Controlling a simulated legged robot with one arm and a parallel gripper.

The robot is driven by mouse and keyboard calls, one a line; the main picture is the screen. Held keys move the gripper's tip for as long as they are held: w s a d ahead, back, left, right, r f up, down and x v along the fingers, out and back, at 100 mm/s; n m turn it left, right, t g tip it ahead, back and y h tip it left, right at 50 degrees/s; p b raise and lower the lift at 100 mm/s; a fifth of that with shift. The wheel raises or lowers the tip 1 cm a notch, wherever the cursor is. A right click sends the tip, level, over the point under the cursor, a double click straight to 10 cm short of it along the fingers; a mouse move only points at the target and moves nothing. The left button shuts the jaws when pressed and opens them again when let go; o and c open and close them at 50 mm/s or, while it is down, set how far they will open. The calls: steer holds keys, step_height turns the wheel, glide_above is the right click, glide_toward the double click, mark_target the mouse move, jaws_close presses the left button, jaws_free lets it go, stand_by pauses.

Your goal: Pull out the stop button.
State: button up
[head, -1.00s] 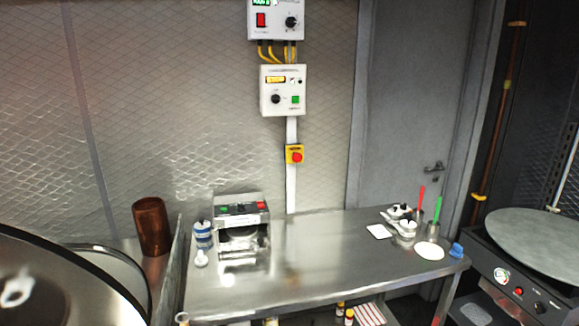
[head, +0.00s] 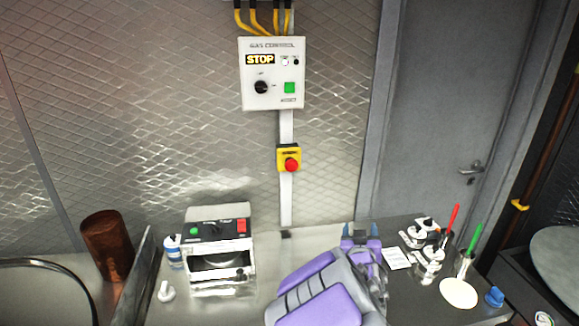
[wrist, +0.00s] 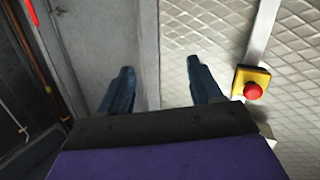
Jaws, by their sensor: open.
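The stop button (head: 291,165) is a red mushroom knob on a yellow box (head: 284,151), mounted on the wall below the gas control panel. In the wrist view the red knob (wrist: 253,91) is at the right, outside the fingers. My gripper (wrist: 160,66) is open and empty, with its two dark blue fingers apart and pointing at the wall and door frame. In the head view my gripper (head: 360,231) is low over the table, to the right of and below the button, not touching it. My arm partly hides its fingers there.
The white gas control panel (head: 272,75) reads STOP. A steel table (head: 240,300) stands below, with a small machine (head: 217,255) at the left. A grey door (head: 450,120) is beyond. The wall around the button is clear.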

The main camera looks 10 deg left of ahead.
steer(key=w+a+r+n+t+y, duration=0.2)
steer(key=a+n+t+y, duration=0.1)
steer(key=a, duration=0.2)
steer(key=n+t+y+p, duration=0.1)
steer(key=n+y, duration=0.3)
steer(key=y, duration=0.4)
glide_toward(292, 170)
steer(key=shift+t+h, duration=0.3)
steer(key=b+x, duration=0.2)
steer(key=x, duration=0.5)
steer(key=shift+w+a+r, duration=0.1)
steer(key=shift+w+a, duration=0.05)
steer(key=shift+w, duration=0.1)
steer(key=shift+x, duration=0.95)
steer(key=shift+w+a+r, duration=0.15)
steer(key=shift+w+a, duration=0.05)
steer(key=shift+w, duration=0.15)
jaws_close()
